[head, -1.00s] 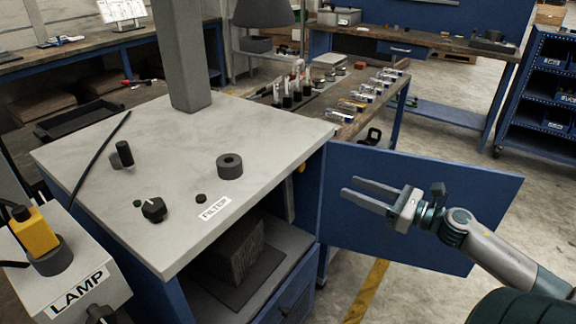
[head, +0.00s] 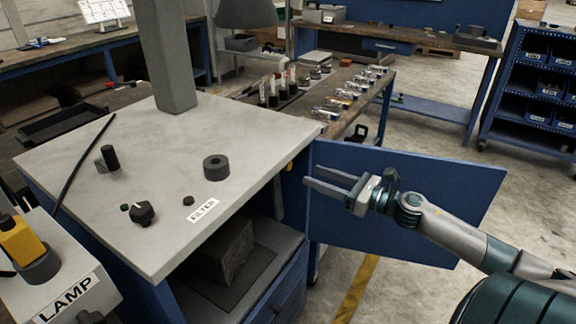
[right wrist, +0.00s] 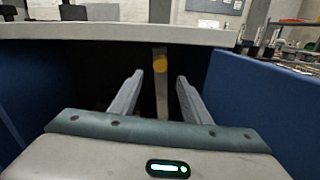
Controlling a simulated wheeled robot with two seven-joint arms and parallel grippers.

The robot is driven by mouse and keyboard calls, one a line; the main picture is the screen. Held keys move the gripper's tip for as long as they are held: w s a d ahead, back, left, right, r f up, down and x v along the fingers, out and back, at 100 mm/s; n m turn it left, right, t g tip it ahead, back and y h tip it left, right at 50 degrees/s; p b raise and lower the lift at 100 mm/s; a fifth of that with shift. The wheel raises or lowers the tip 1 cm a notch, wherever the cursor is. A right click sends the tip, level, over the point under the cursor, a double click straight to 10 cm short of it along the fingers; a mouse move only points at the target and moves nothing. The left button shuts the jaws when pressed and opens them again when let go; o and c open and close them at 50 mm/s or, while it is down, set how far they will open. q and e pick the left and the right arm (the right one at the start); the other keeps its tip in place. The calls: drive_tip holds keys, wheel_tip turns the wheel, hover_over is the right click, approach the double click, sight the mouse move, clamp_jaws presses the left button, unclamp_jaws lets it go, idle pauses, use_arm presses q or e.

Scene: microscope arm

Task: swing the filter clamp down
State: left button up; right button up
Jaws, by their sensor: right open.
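The microscope stand's white top (head: 130,190) bears a FILTER label (head: 203,210) at its front right edge. In the right wrist view a narrow upright bar (right wrist: 160,98) with a yellow round spot (right wrist: 159,64) near its top stands under the top's edge; I cannot tell for sure that it is the filter clamp. A small yellow part (head: 290,166) shows below the right edge in the head view. My right gripper (head: 312,176) is open and empty, before the blue door panel. In the wrist view its fingers (right wrist: 160,76) point at the bar, which appears between them. My left gripper is not in view.
The open blue door panel (head: 410,200) stands right of the cabinet, close to my right gripper. A black ring (head: 216,167) and knob (head: 142,212) sit on the top. The LAMP box (head: 75,295) is at lower left. A bench with bottles (head: 280,88) is behind.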

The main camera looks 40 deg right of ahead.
sight(290, 167)
drive_tip(key=x, duration=0.4)
drive_tip(key=shift+w+a+r+p, duration=0.1)
drive_tip(key=shift+w+r+p, duration=0.05)
drive_tip(key=shift+w+p, duration=0.2)
drive_tip(key=x, duration=0.3)
drive_tip(key=shift+w+a+p, duration=0.1)
drive_tip(key=shift+w+p, duration=0.15)
drive_tip(key=shift+p, duration=0.05)
drive_tip(key=shift+w+a, duration=0.25)
drive_tip(key=shift+w, duration=0.25)
drive_tip(key=shift+w+a, duration=0.1)
drive_tip(key=shift+w, duration=0.25)
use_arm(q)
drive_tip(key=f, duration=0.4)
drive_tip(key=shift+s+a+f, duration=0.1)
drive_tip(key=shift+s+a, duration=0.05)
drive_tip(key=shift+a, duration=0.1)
use_arm(e)
drive_tip(key=c, duration=1)
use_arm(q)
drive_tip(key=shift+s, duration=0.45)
use_arm(e)
clamp_jaws()
